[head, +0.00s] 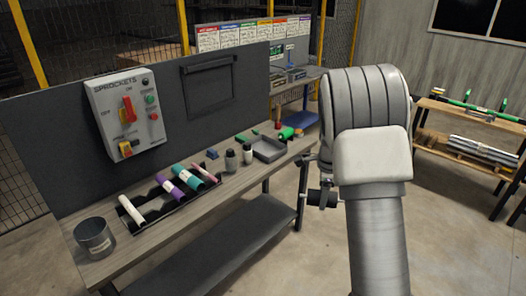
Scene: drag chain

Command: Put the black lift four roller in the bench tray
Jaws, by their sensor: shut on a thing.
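The grey bench tray (268,154) sits at the far right end of the workbench and looks empty. My gripper (313,184) is beyond the bench's right end, to the right of the tray, and my own arm partly hides it. It is shut on a short dark cylinder, which looks like the black lift four roller (325,198). The roller is held in the air, apart from the bench. Its label and far end cannot be made out.
A black rack (150,222) on the bench holds white, purple, teal and pink rollers. Bottles (231,160) stand between rack and tray. A green roller (286,133) lies behind the tray. A grey can (94,238) stands at the near end. A control panel (126,113) hangs above.

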